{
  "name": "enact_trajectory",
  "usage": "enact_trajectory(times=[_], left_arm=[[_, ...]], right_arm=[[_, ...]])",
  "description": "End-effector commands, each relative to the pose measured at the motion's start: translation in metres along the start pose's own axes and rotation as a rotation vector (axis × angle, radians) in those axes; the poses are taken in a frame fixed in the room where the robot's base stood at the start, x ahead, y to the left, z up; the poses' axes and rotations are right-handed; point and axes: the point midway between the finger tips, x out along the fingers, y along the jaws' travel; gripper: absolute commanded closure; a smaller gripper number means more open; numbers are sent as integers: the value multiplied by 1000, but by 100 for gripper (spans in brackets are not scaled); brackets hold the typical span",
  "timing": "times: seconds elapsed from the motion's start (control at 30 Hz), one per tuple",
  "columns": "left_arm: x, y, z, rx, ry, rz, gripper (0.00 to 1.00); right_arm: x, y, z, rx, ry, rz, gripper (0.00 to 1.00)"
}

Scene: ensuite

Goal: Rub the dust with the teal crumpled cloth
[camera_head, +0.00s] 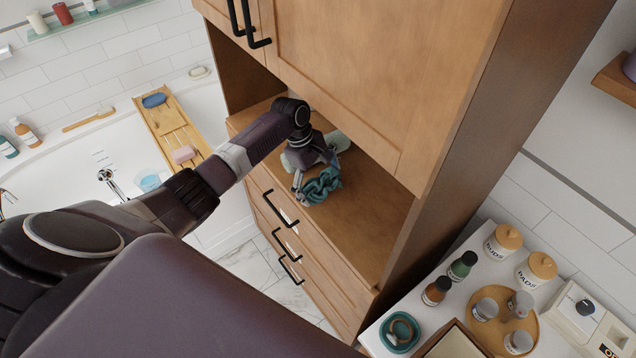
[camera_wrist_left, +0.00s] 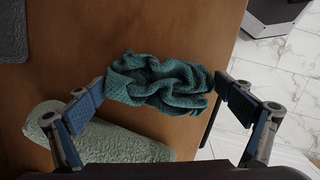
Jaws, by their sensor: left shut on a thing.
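My left gripper (camera_head: 316,177) reaches into the open shelf (camera_head: 362,222) of the wooden cabinet and is shut on the teal crumpled cloth (camera_head: 323,187). In the left wrist view the cloth (camera_wrist_left: 160,82) is bunched between the two fingers of the gripper (camera_wrist_left: 160,100), over the brown wood near the shelf's front edge. I cannot tell whether the cloth touches the wood. No dust can be made out in either view. My right gripper is not in view.
A pale green rolled towel (camera_wrist_left: 105,140) lies on the shelf beside the gripper. A grey textured item (camera_wrist_left: 26,30) lies farther off. The cabinet's upper doors (camera_head: 380,70) overhang the shelf. The shelf right of the cloth looks clear. A counter (camera_head: 455,275) with jars stands lower right.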

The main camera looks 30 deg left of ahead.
Motion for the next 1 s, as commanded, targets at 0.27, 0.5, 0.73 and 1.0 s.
enact_trajectory(times=[0.27, 0.5, 0.73, 1.0], left_arm=[[7, -10, 25, 0, -5, -8, 23], [8, -12, 36, 0, -4, -7, 24], [11, -17, 55, 1, -4, -6, 24], [11, -18, 62, -1, -3, -5, 24]], right_arm=[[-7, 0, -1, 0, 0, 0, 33], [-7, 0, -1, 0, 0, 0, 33], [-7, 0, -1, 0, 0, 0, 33], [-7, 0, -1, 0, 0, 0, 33]])
